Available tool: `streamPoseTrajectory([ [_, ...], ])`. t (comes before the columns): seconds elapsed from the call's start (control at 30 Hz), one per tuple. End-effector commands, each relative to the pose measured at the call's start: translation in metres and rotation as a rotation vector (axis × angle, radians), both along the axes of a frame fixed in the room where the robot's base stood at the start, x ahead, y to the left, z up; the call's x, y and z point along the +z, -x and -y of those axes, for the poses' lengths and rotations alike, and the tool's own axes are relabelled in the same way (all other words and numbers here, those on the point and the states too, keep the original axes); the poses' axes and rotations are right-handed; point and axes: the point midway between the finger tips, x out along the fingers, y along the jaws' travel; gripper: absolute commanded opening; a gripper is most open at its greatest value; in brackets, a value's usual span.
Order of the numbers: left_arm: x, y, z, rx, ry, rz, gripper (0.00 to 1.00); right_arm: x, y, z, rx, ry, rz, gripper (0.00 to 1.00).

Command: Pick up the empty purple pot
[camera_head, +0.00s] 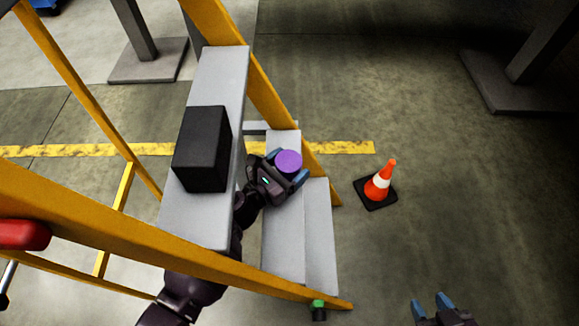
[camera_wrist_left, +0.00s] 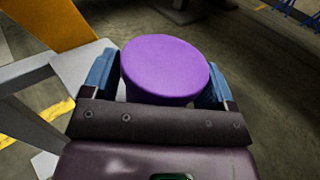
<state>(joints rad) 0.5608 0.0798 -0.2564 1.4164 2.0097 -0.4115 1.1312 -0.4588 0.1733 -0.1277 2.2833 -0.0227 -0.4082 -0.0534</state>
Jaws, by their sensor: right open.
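The purple pot (camera_head: 289,161) shows as a round, flat purple disc beside the orange and grey steps in the head view. In the left wrist view the purple pot (camera_wrist_left: 165,65) sits between the two blue fingers, its wider purple face toward the camera. My left gripper (camera_head: 284,168) has a finger on either side of the pot and appears shut on it. The pot's underside is hidden, and I cannot tell whether it touches a step. My right gripper (camera_head: 431,302) is open and empty at the bottom edge, over the floor.
A black box (camera_head: 203,148) stands on the upper grey platform (camera_head: 222,65), close to my left arm. Orange rails (camera_head: 75,218) frame the steps. A lower grey step (camera_head: 319,225) lies below the gripper. An orange traffic cone (camera_head: 379,183) stands on the floor to the right.

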Motion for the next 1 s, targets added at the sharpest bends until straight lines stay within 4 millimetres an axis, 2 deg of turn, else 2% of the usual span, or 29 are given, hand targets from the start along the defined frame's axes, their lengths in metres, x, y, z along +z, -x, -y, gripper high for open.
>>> streamPoseTrajectory([
  [0.03,0.000,0.000,0.000,0.000,0.000,0.000,0.72,0.000,0.000,0.000,0.000,0.000,0.000,0.43],
  [0.23,0.000,0.000,0.000,0.000,0.000,0.000,0.41,0.000,0.000,0.000,0.000,0.000,0.000,0.43],
  [0.57,0.006,-0.001,0.000,0.000,0.001,0.004,0.40,0.004,-0.002,0.000,-0.002,-0.002,0.009,0.43],
  [0.67,0.019,-0.002,0.000,0.000,0.000,0.008,0.40,0.010,-0.005,0.000,-0.008,-0.010,0.020,0.43],
  [0.83,0.051,-0.003,0.000,0.000,-0.001,0.018,0.40,0.017,-0.006,0.002,-0.032,-0.030,0.020,0.43],
  [0.9,0.039,0.011,-0.012,0.002,-0.001,0.004,0.40,0.006,0.003,0.003,-0.040,-0.031,-0.010,0.43],
  [1.0,0.037,0.027,-0.028,0.003,-0.001,0.001,0.40,0.005,0.009,0.005,-0.046,-0.033,-0.022,0.43],
])
